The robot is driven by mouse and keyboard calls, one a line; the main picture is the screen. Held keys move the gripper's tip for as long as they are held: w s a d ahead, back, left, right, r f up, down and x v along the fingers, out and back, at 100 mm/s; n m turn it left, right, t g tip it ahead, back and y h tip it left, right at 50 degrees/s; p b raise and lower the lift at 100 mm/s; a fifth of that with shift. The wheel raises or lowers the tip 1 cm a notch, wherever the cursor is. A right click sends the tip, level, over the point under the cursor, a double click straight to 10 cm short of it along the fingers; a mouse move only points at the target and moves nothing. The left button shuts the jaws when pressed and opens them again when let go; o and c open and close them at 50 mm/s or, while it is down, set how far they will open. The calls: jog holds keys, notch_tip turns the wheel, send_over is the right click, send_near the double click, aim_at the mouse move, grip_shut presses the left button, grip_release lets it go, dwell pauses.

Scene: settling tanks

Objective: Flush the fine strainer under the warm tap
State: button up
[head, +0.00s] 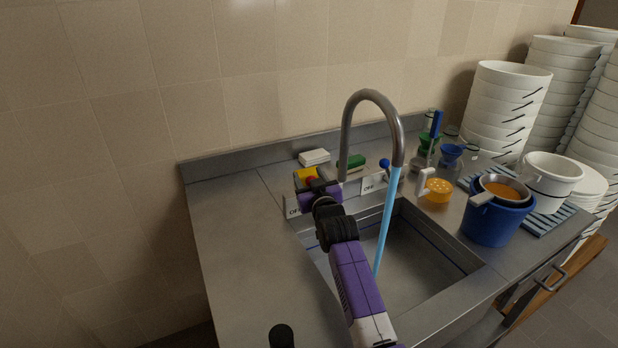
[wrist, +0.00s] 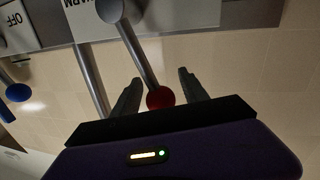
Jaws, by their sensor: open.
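The fine strainer (head: 507,187) looks like a metal sieve with a pale handle and something orange inside; it sits in the mouth of a blue bucket (head: 487,224) right of the sink. The curved tap (head: 372,95) runs a blue stream (head: 385,235) into the sink (head: 425,250). My gripper (head: 313,182) is open at the warm lever, left of the tap. In the wrist view, the red knob (wrist: 160,97) of that lever lies between the fingers of my gripper (wrist: 159,80); contact cannot be told. A label marked WARM (wrist: 92,12) is partly cut off.
A blue-knobbed lever (head: 384,163) stands right of the tap. An orange perforated piece (head: 438,190) lies near the sink's right edge. White bowls (head: 508,100) are stacked at the right, and glassware stands behind.

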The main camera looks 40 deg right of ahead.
jog(key=b+v, duration=0.1)
jog(key=v, duration=0.7)
jog(key=shift+w, duration=0.1)
dwell(0.4)
